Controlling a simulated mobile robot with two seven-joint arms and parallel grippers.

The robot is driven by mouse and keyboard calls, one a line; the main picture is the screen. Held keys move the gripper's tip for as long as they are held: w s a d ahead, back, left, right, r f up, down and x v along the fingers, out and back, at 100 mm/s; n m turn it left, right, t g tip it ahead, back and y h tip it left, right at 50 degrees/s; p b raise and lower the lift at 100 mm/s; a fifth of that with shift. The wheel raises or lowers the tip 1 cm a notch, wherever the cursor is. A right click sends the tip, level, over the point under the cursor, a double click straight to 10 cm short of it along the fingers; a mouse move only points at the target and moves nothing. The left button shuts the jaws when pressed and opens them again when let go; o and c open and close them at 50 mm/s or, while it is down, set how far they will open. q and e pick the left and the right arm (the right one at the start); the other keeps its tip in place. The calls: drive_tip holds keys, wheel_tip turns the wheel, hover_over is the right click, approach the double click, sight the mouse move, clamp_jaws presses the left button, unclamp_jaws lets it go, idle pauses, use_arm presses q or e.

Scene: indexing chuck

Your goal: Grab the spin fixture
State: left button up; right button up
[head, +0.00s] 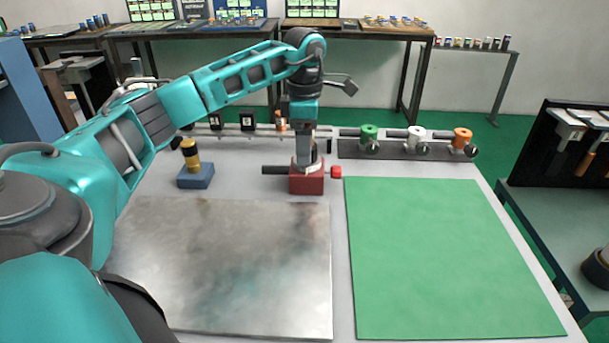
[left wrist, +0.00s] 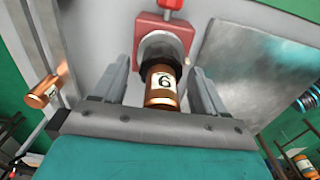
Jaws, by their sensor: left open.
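The spin fixture has a red block base (head: 307,184) with a dark bar on its left and a red knob (head: 336,171) on its right. In the left wrist view the red base (left wrist: 172,28) carries a round grey chuck with a dark collar. A copper cylinder (left wrist: 161,98) with a numbered white label stands in the collar. My left gripper (head: 307,160) is directly above the fixture, pointing down. In the left wrist view its open fingers (left wrist: 162,80) are on either side of the cylinder, with visible gaps. My right gripper is not in view.
A blue block (head: 196,181) with a yellow-and-black post stands to the left. A dark rack (head: 400,152) with green, white and orange cylinders is at the back right. A metal plate (head: 235,265) and a clear green mat (head: 450,260) cover the front.

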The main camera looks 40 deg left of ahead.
use_arm(q)
drive_tip(key=shift+f, duration=0.5)
clamp_jaws()
idle(0.3)
drive_tip(key=shift+r, duration=0.1)
idle(0.3)
